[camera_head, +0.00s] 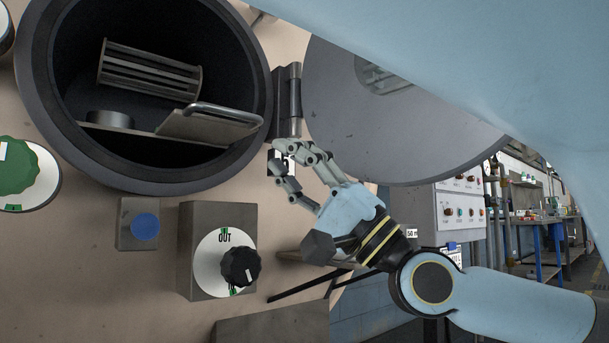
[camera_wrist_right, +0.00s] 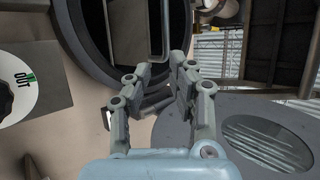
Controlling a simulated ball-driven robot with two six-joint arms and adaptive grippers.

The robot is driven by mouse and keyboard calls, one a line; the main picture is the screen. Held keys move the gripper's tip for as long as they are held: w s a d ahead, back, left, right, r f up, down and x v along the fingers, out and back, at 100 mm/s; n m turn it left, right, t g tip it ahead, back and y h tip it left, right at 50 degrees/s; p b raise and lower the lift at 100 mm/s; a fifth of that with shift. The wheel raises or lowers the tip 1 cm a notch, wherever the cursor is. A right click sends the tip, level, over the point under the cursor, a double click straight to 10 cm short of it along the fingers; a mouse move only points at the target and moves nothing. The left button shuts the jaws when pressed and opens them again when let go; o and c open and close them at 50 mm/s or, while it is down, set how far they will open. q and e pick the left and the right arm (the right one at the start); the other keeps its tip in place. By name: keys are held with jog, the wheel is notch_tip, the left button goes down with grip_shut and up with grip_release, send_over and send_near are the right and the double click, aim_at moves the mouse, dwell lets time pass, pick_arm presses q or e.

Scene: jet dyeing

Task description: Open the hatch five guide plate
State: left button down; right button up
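The round hatch (camera_head: 41,84) stands open at the upper left in the head view, with a dark interior. Inside it, a flat guide plate (camera_head: 197,126) with a bar handle (camera_head: 228,113) lies tilted. The handle also shows at the top of the right wrist view (camera_wrist_right: 158,38). My right gripper (camera_head: 281,168) is empty and open, outside the opening, just below the hinge and to the right of the plate, apart from the handle. Its separated fingers (camera_wrist_right: 158,72) point toward the opening in the wrist view. My left gripper is not in view.
The round hatch door (camera_head: 430,130) is swung out to the right on its hinge (camera_head: 289,100). A control box (camera_head: 459,212) stands behind my right arm.

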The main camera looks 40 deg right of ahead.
jog(key=shift+v, duration=1.7)
